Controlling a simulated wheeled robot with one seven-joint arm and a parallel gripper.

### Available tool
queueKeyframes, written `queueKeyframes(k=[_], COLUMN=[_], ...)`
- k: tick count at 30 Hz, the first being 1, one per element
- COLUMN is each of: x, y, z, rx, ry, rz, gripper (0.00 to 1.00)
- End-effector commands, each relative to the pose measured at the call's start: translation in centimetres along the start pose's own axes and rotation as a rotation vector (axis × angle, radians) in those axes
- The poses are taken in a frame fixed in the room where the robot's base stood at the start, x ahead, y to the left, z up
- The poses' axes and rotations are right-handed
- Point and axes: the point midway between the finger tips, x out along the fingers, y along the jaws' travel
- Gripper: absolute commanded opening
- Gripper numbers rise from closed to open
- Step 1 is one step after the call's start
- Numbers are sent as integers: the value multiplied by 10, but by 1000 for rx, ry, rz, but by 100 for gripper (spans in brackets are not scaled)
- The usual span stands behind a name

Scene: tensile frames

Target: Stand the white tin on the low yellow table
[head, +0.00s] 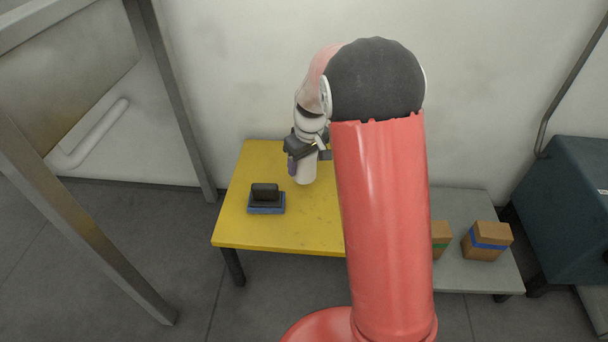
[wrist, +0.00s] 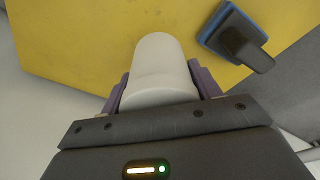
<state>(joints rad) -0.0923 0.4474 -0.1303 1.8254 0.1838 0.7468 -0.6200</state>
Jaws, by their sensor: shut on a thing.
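The white tin (head: 306,172) is a plain pale cylinder, held upright or nearly so at the back of the low yellow table (head: 290,232). My gripper (head: 306,155) is shut on it from above, and the purple fingers show on both sides of the tin (wrist: 162,65) in the wrist view. The yellow table top (wrist: 90,40) lies behind and below the tin there. I cannot tell whether the tin's base touches the table. My red arm hides the table's right part.
A black-handled block on a blue base (head: 265,198) stands on the table, left of the tin; it also shows in the wrist view (wrist: 235,38). The yellow table's front is clear.

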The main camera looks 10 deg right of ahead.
Motion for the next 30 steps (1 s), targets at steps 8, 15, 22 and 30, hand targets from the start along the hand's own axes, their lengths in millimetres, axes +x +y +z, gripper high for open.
queueKeyframes(k=[8,15,22,30], x=[32,43,48,46], y=[-1,0,0,0], z=[6,6,7,7], rx=[0,0,0,0], ry=[-3,1,0,0], rz=[-2,1,0,0], gripper=[34,34,34,84])
